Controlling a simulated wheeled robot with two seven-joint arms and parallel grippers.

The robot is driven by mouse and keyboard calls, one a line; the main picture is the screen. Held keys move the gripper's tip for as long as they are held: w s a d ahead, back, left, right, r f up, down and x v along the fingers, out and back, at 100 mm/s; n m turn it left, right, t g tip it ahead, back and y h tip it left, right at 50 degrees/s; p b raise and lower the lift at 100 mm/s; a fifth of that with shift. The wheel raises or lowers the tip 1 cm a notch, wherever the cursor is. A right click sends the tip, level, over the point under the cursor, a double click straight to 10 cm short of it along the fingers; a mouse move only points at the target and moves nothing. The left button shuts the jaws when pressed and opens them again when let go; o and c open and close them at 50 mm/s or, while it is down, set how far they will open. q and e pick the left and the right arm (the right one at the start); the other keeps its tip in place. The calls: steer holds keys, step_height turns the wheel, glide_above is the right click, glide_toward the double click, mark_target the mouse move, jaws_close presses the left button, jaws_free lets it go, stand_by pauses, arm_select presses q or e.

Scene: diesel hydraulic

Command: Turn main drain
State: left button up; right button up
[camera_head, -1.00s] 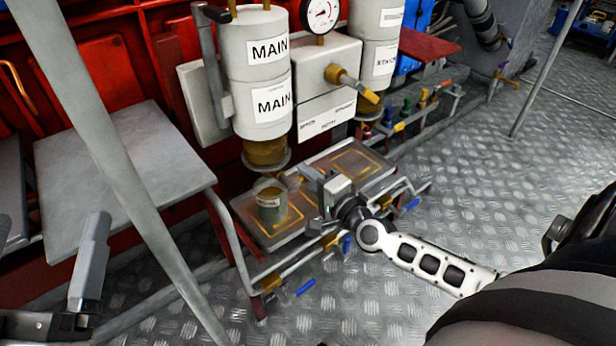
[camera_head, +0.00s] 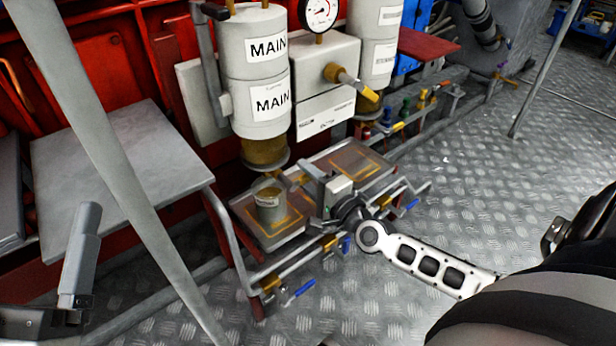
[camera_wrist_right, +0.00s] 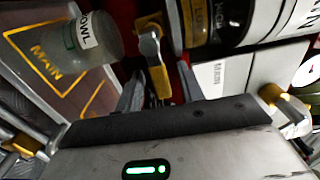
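In the head view my right gripper (camera_head: 310,184) is below and right of the main filter (camera_head: 262,115), and the drain there is small and partly hidden. A grey finger-like part of my left gripper (camera_head: 80,255) shows at the lower left; its opening cannot be made out.
A clear jar labelled BOWL (camera_head: 268,205) stands on the tray's MAIN square, close to my right gripper. Pipes with blue-handled valves (camera_head: 300,290) run along the tray's front. A grey diagonal post (camera_head: 110,160) crosses the left side. Open tread-plate floor (camera_head: 480,210) lies right.

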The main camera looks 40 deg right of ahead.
steer(key=shift+s, duration=0.1)
steer(key=shift+s, duration=0.35)
arm_select(q)
step_height(320, 180, down, 6)
steer(key=s+n+g+y+p, duration=0.1)
steer(key=n+g+y+p, duration=0.2)
steer(key=n, duration=0.2)
steer(key=shift+d+f, duration=0.15)
steer(key=shift+d, duration=0.15)
arm_select(e)
steer(key=s+d, duration=0.1)
steer(key=s, duration=1.4)
steer(key=shift+d, duration=0.15)
